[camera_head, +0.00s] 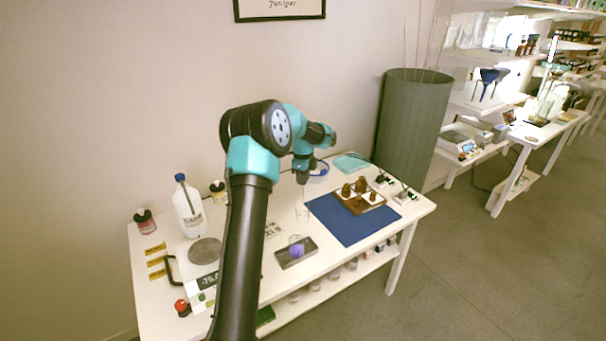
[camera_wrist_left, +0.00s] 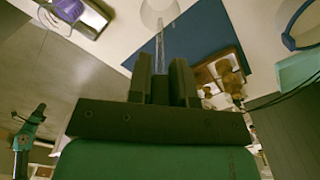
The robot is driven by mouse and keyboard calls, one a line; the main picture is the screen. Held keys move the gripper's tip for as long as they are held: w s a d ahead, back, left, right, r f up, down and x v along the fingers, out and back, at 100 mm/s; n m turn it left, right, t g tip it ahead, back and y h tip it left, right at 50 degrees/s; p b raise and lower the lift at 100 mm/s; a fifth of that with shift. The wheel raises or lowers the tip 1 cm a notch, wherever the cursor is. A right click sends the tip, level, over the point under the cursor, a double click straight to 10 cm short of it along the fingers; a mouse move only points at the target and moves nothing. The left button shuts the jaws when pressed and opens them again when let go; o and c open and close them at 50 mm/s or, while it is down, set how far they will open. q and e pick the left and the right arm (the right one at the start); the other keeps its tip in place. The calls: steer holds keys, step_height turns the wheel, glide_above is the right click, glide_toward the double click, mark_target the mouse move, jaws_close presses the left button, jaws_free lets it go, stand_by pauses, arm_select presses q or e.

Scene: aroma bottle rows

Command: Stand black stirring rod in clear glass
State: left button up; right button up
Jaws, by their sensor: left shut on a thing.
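My left gripper (camera_head: 303,180) is over the middle of the white table, pointing down. In the left wrist view its jaws (camera_wrist_left: 160,90) are shut on a slender rod (camera_wrist_left: 160,45), which looks pale and see-through rather than black. The rod sticks out beyond the fingertips. Its far end meets or overlaps a pale round shape (camera_wrist_left: 158,12), likely the clear glass. In the head view a faint clear glass (camera_head: 302,212) shows below the gripper. I cannot tell whether the rod is inside it. A teal and black arm, likely my right, shows small in the wrist view (camera_wrist_left: 28,135).
A blue mat (camera_head: 350,226) with a wooden tray (camera_head: 374,203) of brown bottles lies right of the glass. A grey tray (camera_head: 310,256) with a purple item is in front. A white bottle (camera_head: 188,210) and a round grey plate (camera_head: 205,250) stand left.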

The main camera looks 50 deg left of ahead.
arm_select(q)
steer(key=shift+f, duration=4.55)
steer(key=o, duration=0.9)
step_height(320, 180, up, 18)
steer(key=shift+f, duration=0.25)
